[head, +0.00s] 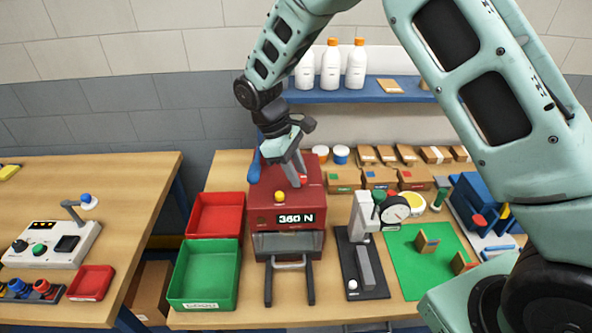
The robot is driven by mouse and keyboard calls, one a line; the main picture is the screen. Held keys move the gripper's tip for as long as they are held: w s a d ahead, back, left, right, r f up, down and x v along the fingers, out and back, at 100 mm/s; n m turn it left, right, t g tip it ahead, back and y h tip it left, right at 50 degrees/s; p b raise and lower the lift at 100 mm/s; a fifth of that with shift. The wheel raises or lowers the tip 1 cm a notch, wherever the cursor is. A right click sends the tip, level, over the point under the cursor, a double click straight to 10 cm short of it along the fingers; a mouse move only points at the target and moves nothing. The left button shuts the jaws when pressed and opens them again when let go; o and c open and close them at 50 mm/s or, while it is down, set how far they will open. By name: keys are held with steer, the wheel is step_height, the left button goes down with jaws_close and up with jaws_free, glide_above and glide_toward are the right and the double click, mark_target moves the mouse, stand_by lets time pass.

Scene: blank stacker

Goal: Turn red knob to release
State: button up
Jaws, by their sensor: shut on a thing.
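The dark red machine (312,204) stands on the wooden table, with a display (295,218) that appears to read 360 N. My gripper (297,178) points down at the machine's top and is shut on a small red knob (303,178). The fingers hide most of the knob, so its turned angle cannot be told. A yellow-orange ball-shaped part (279,196) sits on the machine just left of the fingers. A blue handle (254,166) stands at the machine's left side. A clear guard (288,242) covers the front opening.
A red bin (215,200) and green bin (207,260) stand to the left. A dial gauge stand (368,250) and green mat (440,250) lie to the right. White bottles (331,65) stand on the shelf behind. My arm crosses the right side.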

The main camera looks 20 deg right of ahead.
steer(key=shift+d, duration=0.1)
steer(key=shift+r, duration=0.1)
stand_by(0.3)
steer(key=o, duration=1)
steer(key=shift+c, duration=0.2)
steer(key=b+v, duration=0.4)
steer(key=v, duration=1.3)
steer(key=shift+r+b, duration=0.2)
steer(key=shift+b, duration=0.15)
